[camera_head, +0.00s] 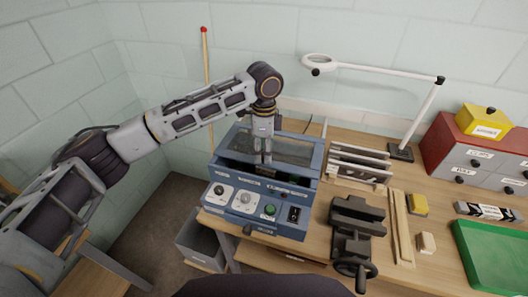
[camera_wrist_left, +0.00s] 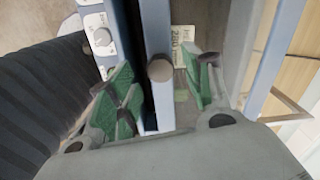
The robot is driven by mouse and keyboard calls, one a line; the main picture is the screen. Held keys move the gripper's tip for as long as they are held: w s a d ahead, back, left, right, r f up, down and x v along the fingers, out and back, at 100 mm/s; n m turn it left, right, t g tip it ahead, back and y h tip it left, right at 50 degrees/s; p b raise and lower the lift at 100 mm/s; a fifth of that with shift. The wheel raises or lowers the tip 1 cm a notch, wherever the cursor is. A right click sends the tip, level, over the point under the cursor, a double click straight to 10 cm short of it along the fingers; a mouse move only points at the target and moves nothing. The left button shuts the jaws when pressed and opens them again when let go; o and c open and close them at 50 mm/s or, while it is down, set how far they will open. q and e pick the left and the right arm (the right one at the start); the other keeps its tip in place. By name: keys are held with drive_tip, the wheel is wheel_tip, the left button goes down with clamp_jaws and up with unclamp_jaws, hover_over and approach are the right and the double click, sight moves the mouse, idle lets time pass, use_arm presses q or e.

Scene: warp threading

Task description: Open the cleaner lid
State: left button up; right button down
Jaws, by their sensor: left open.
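The cleaner (camera_head: 240,205) is a blue box with dials and buttons on its sloped front panel, standing at the left end of the bench. Its lid (camera_head: 295,150) has a blue frame and a dark see-through pane; whether it is raised at all is unclear. My left gripper (camera_head: 264,158) points down over the lid's front part. In the left wrist view my gripper's green-padded fingers (camera_wrist_left: 158,72) are apart, on either side of a blue bar with a round grey knob (camera_wrist_left: 160,70). I cannot tell whether they touch it. My right gripper is not in view.
A rack of upright plates (camera_head: 358,163) stands right of the cleaner, with a dark vise (camera_head: 352,225) in front of it. A magnifier lamp (camera_head: 380,68), red drawers (camera_head: 470,150) and a green tray (camera_head: 490,255) are farther right. A grey bin (camera_head: 200,240) stands on the floor.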

use_arm(q)
drive_tip(key=shift+f, duration=0.85)
drive_tip(key=shift+c, duration=0.2)
clamp_jaws()
